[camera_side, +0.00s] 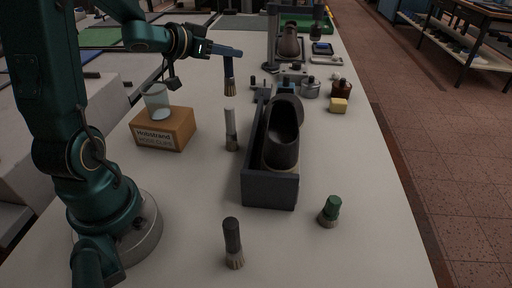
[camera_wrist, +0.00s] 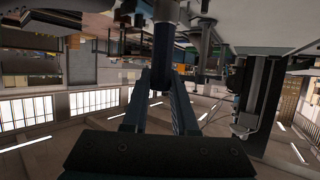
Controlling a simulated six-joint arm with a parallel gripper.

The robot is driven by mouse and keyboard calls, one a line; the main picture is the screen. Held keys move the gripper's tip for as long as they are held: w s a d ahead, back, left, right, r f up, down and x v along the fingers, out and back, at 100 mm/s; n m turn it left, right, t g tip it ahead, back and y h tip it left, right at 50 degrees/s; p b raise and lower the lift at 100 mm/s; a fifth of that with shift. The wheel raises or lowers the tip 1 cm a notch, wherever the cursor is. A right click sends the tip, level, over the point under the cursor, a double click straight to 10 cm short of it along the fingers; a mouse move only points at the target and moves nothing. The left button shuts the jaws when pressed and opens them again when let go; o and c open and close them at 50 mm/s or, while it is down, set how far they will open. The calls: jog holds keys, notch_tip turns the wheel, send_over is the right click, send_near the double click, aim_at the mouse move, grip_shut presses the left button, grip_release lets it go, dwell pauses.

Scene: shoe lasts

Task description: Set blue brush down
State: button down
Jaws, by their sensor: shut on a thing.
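My gripper (camera_side: 232,53) is shut on the blue brush (camera_side: 229,66), gripping its dark blue handle. The brush hangs upright with its tan bristles down, and it seems to be clear of the table. In the wrist view the two fingers of my gripper (camera_wrist: 160,90) close around the dark blue handle (camera_wrist: 162,55). The bristles are not clear in that view.
A dark open box (camera_side: 270,190) holds a dark shoe last (camera_side: 282,135). A glass (camera_side: 157,102) stands on a cardboard box (camera_side: 162,130). Jars and a yellow block (camera_side: 338,105) stand right.

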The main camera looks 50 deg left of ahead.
jog(key=s+d+r+m+h, duration=0.1)
jog(key=d+r+m+h, duration=0.2)
jog(key=d, duration=0.4)
jog(key=s+d+r+m+h, duration=0.1)
jog(key=d+r+m+h, duration=0.25)
jog(key=d, duration=0.45)
jog(key=s+d+m+g+h, duration=0.3)
jog(key=d+m+g+h, duration=0.1)
jog(key=d, duration=0.3)
jog(key=s+d+m+g+h, duration=0.3)
jog(key=s+d+m, duration=0.1)
jog(key=d, duration=0.3)
jog(key=s+d+f+m+g, duration=0.1)
jog(key=s+d+f+g, duration=0.1)
jog(key=d+f, duration=0.4)
jog(key=s+d+f+m+g+h, duration=0.1)
jog(key=s+d+f+m+g, duration=0.1)
jog(key=d+f, duration=0.5)
jog(key=shift+s+d+f, duration=0.25)
jog(key=shift+s+f, duration=0.35)
jog(key=shift+f, duration=0.7)
jog(key=shift+f+h, duration=0.1)
jog(key=shift+h, duration=0.25)
jog(key=c, duration=0.7)
grip_release()
